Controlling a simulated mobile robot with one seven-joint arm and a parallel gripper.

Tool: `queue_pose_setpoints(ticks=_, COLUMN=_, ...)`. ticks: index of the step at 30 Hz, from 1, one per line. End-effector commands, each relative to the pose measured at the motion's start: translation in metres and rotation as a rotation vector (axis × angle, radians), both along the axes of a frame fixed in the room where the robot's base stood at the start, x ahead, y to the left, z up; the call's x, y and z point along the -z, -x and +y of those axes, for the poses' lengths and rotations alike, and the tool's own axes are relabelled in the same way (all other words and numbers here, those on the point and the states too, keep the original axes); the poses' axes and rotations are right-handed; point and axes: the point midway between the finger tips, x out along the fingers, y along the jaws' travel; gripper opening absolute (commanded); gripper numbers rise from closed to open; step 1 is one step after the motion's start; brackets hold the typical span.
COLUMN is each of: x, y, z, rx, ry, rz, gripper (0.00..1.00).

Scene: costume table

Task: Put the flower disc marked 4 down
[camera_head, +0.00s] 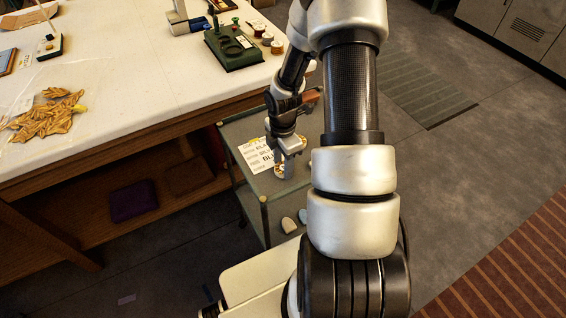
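My gripper (287,163) is above the top of a small cart (262,193), pointing down. A small pale disc with yellowish colour (279,171) shows at its fingertips, partly hidden by them. It may be the flower disc, but no mark 4 can be read at this size. I cannot tell whether the fingers are closed on the disc or only over it, nor whether the disc touches the cart top.
A printed card (257,157) lies on the cart, left of my gripper. The large table (120,100) stands left, bearing yellow leaf shapes (45,117) and a dark green device (232,48). A purple box (132,201) sits below.

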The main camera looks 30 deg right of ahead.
Motion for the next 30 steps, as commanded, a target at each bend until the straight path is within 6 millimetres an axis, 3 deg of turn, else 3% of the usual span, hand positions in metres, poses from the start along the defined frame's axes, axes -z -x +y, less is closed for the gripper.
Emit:
queue_pose_setpoints(ticks=1, x=0.001, y=0.0, z=0.0, rx=0.0, ry=0.0, rz=0.001, gripper=0.52)
queue_pose_setpoints(ticks=3, x=0.001, y=0.0, z=0.0, rx=0.0, ry=0.0, rz=0.001, gripper=0.61)
queue_pose_setpoints(ticks=14, x=-0.006, y=0.0, z=0.0, rx=0.001, ry=0.0, rz=-0.002, gripper=0.61)
queue_pose_setpoints(ticks=30, x=-0.105, y=0.0, z=-0.001, rx=0.002, ry=0.001, rz=-0.002, gripper=0.61)
